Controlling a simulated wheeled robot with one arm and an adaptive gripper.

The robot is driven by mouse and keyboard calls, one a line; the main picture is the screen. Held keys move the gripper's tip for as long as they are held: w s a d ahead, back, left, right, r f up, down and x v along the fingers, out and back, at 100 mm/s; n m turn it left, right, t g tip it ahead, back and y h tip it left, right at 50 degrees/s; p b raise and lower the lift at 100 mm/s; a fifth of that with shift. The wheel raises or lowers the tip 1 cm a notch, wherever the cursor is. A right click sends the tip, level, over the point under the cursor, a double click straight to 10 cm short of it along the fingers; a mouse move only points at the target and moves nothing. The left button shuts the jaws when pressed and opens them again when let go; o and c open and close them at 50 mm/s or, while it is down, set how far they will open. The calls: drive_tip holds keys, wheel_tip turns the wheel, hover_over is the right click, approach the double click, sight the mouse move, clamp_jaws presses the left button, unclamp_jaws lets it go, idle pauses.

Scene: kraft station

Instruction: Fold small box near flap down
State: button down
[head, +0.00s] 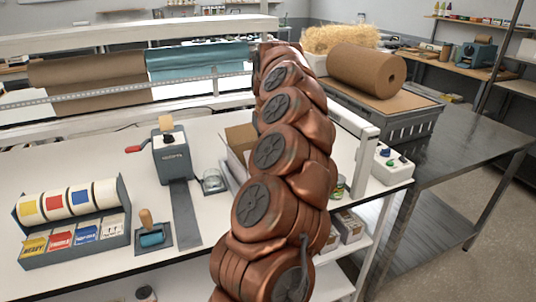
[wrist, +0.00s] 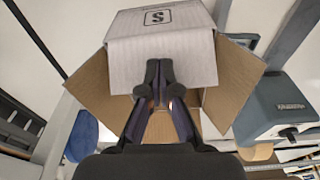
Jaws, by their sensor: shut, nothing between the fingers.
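The small box shows in the wrist view, with an "S" label on its white wall (wrist: 155,18) at the top. A white flap (wrist: 195,62) joins that wall at a crease. Brown side flaps stand spread out at left (wrist: 88,88) and right (wrist: 236,82). My gripper (wrist: 159,85) is shut and empty, its tips overlapping the lower part of the white flap; I cannot tell whether they touch it. The fingers hide the middle of the opening. In the head view a brown flap of the box (head: 240,138) shows left of my arm, which hides the rest and the gripper.
A grey tape dispenser (head: 172,158) stands left of the box and shows at right in the wrist view (wrist: 278,105). A small glass dish (head: 213,182) lies between them. A label roll rack (head: 75,215) and a control box (head: 391,165) also stand on the white bench.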

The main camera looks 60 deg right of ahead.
drive_tip(key=shift+w+d+f, duration=0.15)
drive_tip(key=shift+w, duration=0.2)
drive_tip(key=shift+w+d+f, duration=0.15)
drive_tip(key=shift+w, duration=0.2)
drive_tip(key=shift+w+d+f, duration=0.25)
drive_tip(key=shift+w+f, duration=0.1)
drive_tip(key=shift+f, duration=0.35)
drive_tip(key=shift+f+b, duration=0.65)
drive_tip(key=shift+f, duration=0.1)
idle(0.6)
drive_tip(key=shift+r, duration=0.15)
drive_tip(key=shift+r+p, duration=2.25)
drive_tip(key=shift+r, duration=2.25)
drive_tip(key=shift+f, duration=0.1)
drive_tip(key=shift+a, duration=0.1)
